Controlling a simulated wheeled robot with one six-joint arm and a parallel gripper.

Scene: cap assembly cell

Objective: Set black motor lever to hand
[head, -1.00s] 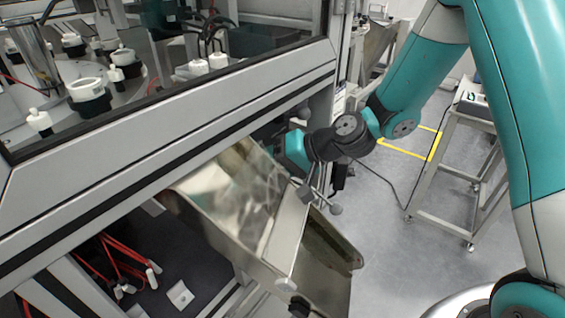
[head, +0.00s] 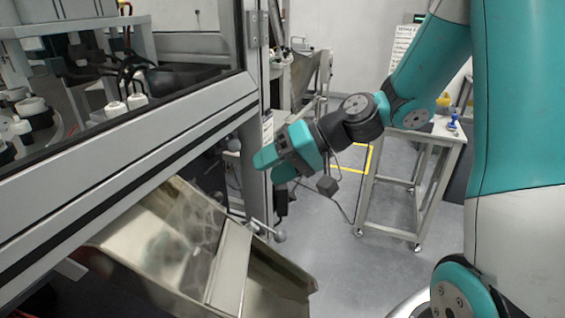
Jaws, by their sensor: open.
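My gripper (head: 270,165), teal and dark grey, is held in the air just right of the machine's corner post, above and beyond the metal chute. It looks open and empty, though its fingertips are small and partly hidden. I cannot clearly pick out the black motor lever. A small black part (head: 281,201) hangs just below my gripper, beside the post; I cannot tell what it is. A rod with grey ball ends (head: 279,236) sits lower, near the chute.
The grey machine frame (head: 150,160) with its window fills the left. A shiny metal chute (head: 175,235) slopes out below it. A metal stand (head: 420,185) with small items is at the right. The grey floor between post and stand is open, with yellow marking and a cable.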

